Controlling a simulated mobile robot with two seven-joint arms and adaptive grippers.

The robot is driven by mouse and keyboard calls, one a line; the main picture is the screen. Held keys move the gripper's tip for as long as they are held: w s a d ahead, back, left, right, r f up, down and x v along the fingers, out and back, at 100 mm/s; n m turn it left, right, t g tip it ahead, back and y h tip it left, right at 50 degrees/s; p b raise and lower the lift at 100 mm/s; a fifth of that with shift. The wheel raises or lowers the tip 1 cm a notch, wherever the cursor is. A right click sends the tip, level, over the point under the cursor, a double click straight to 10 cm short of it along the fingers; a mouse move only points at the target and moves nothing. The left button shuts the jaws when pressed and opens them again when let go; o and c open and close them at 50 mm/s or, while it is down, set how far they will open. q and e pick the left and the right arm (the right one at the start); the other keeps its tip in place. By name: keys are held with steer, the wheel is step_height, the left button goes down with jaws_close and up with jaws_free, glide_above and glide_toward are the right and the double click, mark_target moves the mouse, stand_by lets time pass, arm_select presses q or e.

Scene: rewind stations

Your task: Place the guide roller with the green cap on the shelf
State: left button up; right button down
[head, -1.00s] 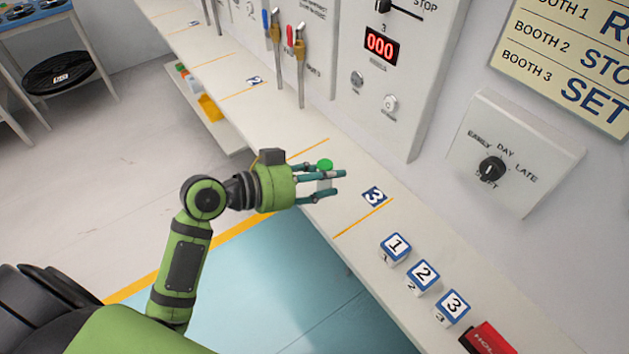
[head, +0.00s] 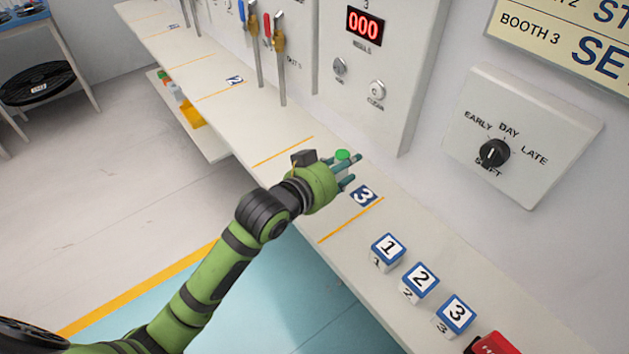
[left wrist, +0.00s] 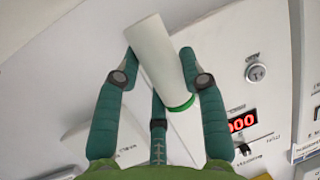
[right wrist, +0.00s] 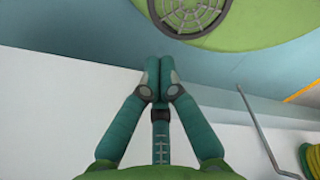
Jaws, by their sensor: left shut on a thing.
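The guide roller is a white cylinder with a green cap (head: 342,155). In the left wrist view the roller (left wrist: 155,50) lies tilted between the fingers, with its green end toward the palm. My left gripper (head: 352,172) is shut on it, over the long white counter beside the blue 3 label (head: 363,196). The gripper hides most of the roller in the head view, and I cannot tell its height above the counter. A lower shelf (head: 212,143) sits under the counter at the left. My right gripper (right wrist: 160,75) shows only in the right wrist view, shut and empty.
Blocks marked 1 (head: 388,247), 2 (head: 420,278) and 3 (head: 456,310) stand on the counter (head: 300,185) at right, near a red object (head: 492,343). Lever panels line the wall behind. An orange-yellow item (head: 192,115) and others occupy the lower shelf.

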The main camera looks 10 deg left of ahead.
arm_select(q)
steer(key=a+f, duration=0.1)
steer(key=a, duration=0.1)
steer(key=w+a+f, duration=0.1)
steer(key=a, duration=0.1)
steer(key=a+f, duration=0.2)
steer(key=shift+w, duration=0.25)
steer(key=shift+f, duration=1.9)
steer(key=shift+f, duration=0.15)
steer(key=o, duration=1.1)
steer(key=shift+o, duration=0.2)
steer(key=v, duration=1.2)
steer(key=shift+r, duration=0.25)
steer(key=shift+a, duration=0.1)
